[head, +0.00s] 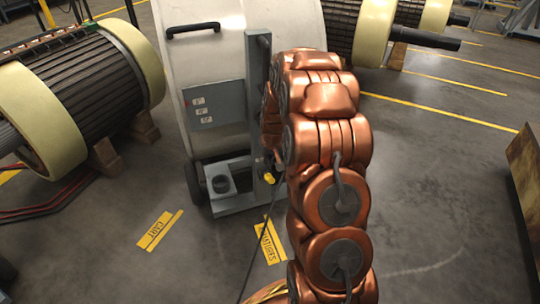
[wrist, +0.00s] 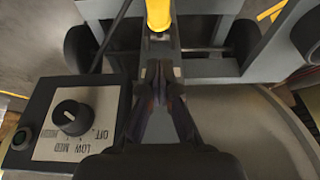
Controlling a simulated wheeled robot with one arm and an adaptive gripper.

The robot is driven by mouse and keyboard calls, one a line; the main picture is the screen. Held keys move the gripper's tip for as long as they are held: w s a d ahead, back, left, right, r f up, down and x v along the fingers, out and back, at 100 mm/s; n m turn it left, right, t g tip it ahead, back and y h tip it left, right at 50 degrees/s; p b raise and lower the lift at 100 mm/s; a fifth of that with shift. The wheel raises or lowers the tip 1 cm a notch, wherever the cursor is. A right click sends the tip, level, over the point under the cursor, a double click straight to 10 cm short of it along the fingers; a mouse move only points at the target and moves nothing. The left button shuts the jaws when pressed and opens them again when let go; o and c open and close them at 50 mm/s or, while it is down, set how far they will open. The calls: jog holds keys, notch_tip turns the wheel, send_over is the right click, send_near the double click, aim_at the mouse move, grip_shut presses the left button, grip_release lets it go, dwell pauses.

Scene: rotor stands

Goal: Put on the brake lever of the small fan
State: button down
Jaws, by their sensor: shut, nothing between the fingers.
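The fan has a cream drum housing (head: 215,65) on a grey wheeled frame (head: 240,203), in the middle of the head view. A small yellow lever (head: 269,178) shows low on the frame, just left of my copper arm. In the wrist view the yellow lever (wrist: 158,14) stands at the top centre, straight beyond my fingertips. My gripper (wrist: 158,72) is shut and empty, pointing at the frame just short of the lever. I cannot tell whether the tips touch anything. In the head view my arm mostly hides the gripper.
A control box with a black knob (wrist: 71,115) is close on the left in the wrist view. A dark fan wheel (wrist: 85,48) lies beyond it. Red cables (head: 45,207) cross the floor. Open floor (head: 430,190) lies right.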

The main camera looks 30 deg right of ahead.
aim_at(271, 176)
jog(key=f, duration=0.2)
jog(key=s+f+b, duration=0.1)
jog(key=f, duration=0.1)
jog(key=shift+a+b, duration=0.1)
jog(key=shift+b, duration=0.2)
jog(key=shift+s+a+f, duration=0.1)
jog(key=shift+s+f, duration=0.15)
jog(key=shift+f, duration=0.15)
jog(key=shift+s+d, duration=0.1)
jog(key=shift+d, duration=0.15)
